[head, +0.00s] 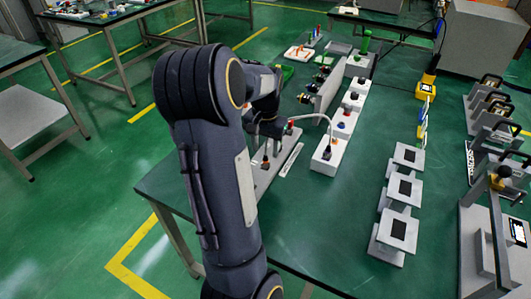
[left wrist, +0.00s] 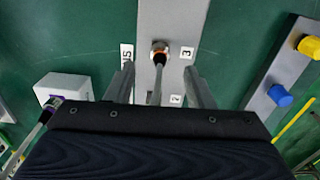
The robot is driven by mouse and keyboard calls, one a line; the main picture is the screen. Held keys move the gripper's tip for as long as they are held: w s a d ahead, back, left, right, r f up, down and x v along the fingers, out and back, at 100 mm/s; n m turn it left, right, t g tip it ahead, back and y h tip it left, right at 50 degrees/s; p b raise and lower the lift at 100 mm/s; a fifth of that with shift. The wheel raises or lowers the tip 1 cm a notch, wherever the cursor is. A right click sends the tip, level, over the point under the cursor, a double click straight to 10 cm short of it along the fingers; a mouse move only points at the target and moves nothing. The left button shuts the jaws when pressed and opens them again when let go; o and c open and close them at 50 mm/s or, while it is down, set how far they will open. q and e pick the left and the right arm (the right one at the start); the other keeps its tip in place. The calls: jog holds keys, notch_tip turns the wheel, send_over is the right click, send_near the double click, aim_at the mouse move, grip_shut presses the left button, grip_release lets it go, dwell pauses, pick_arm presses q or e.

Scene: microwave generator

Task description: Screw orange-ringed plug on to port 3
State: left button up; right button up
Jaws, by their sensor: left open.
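The orange-ringed plug (left wrist: 160,47) shows in the left wrist view on a grey strip (left wrist: 172,15), with its dark body and cable running down the picture. A label "3" (left wrist: 188,52) lies to its right and a label "5" (left wrist: 127,53) to its left. My left gripper (left wrist: 160,82) is open, with one finger on each side of the cable and neither visibly touching it. I cannot tell which port the plug is at. My right gripper is out of view.
White boxes (head: 330,155) stand in a row right of my arm, with a pale cable arching from one. Grey stands with black squares (head: 401,190) are farther right. In the left wrist view, a panel has blue (left wrist: 280,95) and yellow (left wrist: 308,46) knobs. Green table shows between.

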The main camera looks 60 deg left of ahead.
pick_arm(q)
jog(key=shift+r, duration=1.95)
